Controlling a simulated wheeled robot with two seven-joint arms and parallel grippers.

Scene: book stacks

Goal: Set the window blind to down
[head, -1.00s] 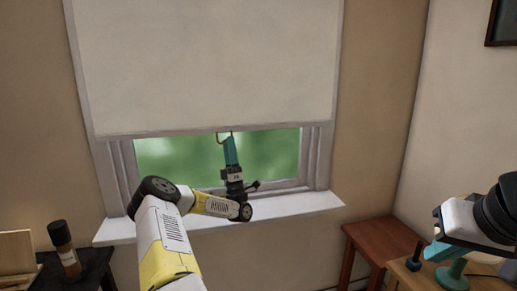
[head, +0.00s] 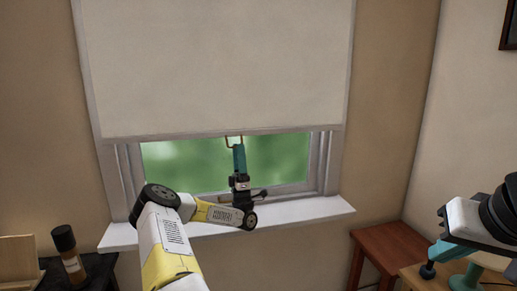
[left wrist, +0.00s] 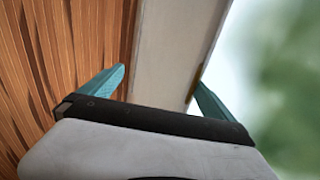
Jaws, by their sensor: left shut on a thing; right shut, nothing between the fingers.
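The white window blind (head: 215,70) hangs over the upper window, its straight bottom edge above a strip of green-lit glass. A small brass pull handle (head: 228,142) hangs at the middle of that edge. My left gripper (head: 239,147) reaches up from below and is shut on the handle. In the left wrist view, my left gripper's teal fingers (left wrist: 155,92) stand on either side of a pale flat strip; a brass bit (left wrist: 196,76) shows by one finger. My right gripper (head: 432,262) is at lower right, shut and empty, partly hidden behind its wrist.
The white sill (head: 290,213) juts out below the window. A dark table (head: 100,268) with a dark bottle (head: 70,255) stands at lower left. A reddish-brown stool (head: 385,240) and a wooden table with a teal-based object (head: 466,274) are at lower right.

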